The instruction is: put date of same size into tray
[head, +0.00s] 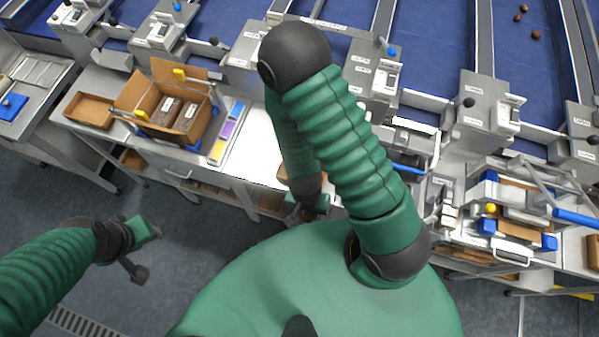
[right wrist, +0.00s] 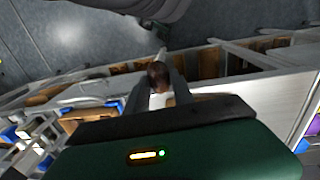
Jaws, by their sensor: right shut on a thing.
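My right gripper (head: 308,203) is low beside the front edge of the white table, partly hidden behind my arm in the head view. In the right wrist view its fingers (right wrist: 160,90) are shut on a brown date (right wrist: 158,74). The date shows between the fingertips, with floor and bench behind it. A brown tray or box (head: 284,174) shows only in part beside my right arm; its contents are hidden. My left gripper (head: 143,250) hangs over the floor at the lower left, apart from the benches.
An open cardboard box (head: 136,92) with dark packs stands on the left bench, beside a flat brown tray (head: 88,110) and a strip of coloured cards (head: 224,135). Several dates (head: 519,17) lie on the blue belt (head: 440,30). Metal machines line the benches. Bare white tabletop (head: 258,150) is clear.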

